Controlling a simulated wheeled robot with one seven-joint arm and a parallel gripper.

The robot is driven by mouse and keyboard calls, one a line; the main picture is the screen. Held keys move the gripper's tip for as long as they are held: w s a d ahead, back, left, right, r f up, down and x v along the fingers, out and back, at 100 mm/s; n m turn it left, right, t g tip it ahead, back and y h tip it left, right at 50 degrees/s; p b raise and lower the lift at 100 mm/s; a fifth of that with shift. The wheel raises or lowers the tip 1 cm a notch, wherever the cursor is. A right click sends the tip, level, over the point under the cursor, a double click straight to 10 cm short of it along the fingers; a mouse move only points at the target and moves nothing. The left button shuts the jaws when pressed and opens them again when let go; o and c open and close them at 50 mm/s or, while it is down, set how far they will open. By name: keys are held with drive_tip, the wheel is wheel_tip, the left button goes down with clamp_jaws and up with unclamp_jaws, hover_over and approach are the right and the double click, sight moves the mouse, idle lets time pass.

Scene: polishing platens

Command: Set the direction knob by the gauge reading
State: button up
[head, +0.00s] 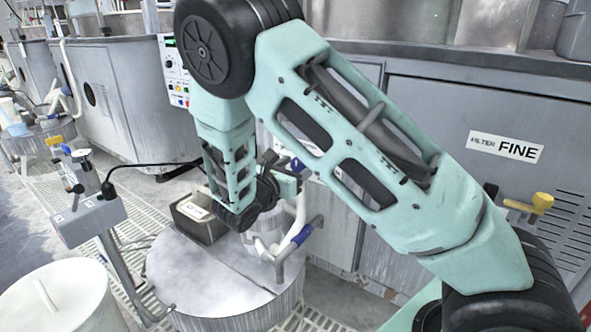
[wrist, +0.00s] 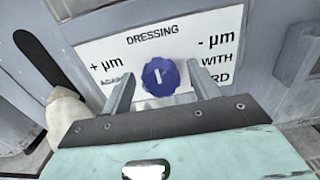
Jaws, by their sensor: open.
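A blue knob (wrist: 160,77) with a white pointer mark sits on a white label plate (wrist: 93,52). The mark looks roughly upright; its exact setting is hard to tell. The plate reads "DRESSING", with "+ µm" and "AGAINST" on the left, and "- µm" and "WITH", then a partly covered word, on the right. My gripper (wrist: 160,92) is open, one finger on each side of the knob; I cannot tell whether they touch it. I cannot make out a gauge reading in either view.
In the head view a round metal platen (head: 205,275) carries a dark box (head: 200,218) with a pale top and stands below my arm. White pipes with a blue-handled valve (head: 302,234) rise beside it. A cabinet labelled "FILTER FINE" (head: 504,144) with a yellow handle (head: 542,202) stands right.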

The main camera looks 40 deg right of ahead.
drive_tip(key=shift+d, duration=0.1)
drive_tip(key=c, duration=1)
drive_tip(key=shift+m, duration=0.3)
drive_tip(key=m, duration=0.4)
drive_tip(key=shift+s+f+m, duration=0.1)
drive_tip(key=shift+m, duration=2)
drive_tip(key=o, duration=1)
